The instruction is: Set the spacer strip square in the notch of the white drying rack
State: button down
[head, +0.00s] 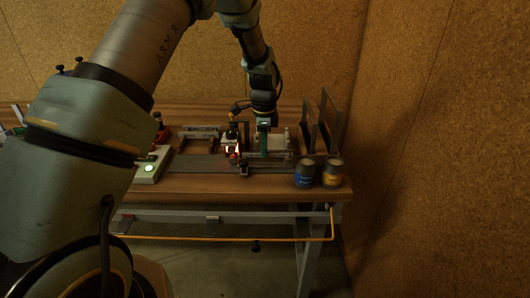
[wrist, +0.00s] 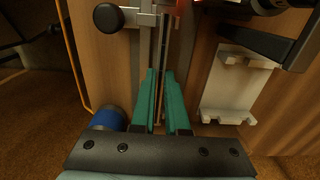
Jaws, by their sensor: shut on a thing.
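My gripper (wrist: 160,72) has two teal fingers, and in the wrist view they are shut on a thin grey strip, the spacer strip (wrist: 158,48). The strip runs up the picture between the fingers, beside a metal rail; whether it touches the rail is unclear. The white drying rack (wrist: 228,90) lies to the right of the fingers, apart from them, with cut-outs at its ends. In the head view my gripper (head: 263,128) is low over the bench, by the pale rack (head: 279,142). The strip is too small to make out there.
A blue can (head: 305,174) and a yellow-labelled can (head: 332,173) stand at the bench's front right corner. Dark upright frames (head: 330,120) stand behind them. A black knob (wrist: 108,17) is left of the rail. A glowing red device (head: 232,148) stands left of my gripper.

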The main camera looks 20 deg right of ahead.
notch_tip(320, 180, up, 10)
jog(key=b, duration=0.3)
jog(key=w+d+f+p, duration=0.3)
jog(key=w+d, duration=0.3)
jog(key=w, duration=0.2)
jog(key=shift+w+d, duration=0.25)
jog(key=shift+d, duration=0.05)
jog(key=shift+r, duration=0.15)
jog(key=shift+f+b, duration=1.15)
jog(key=shift+f, duration=1.85)
jog(key=shift+f, duration=1.1)
jog(key=c, duration=0.8)
grip_release()
jog(key=shift+c, duration=0.2)
notch_tip(320, 180, up, 11)
jog(key=b, duration=0.3)
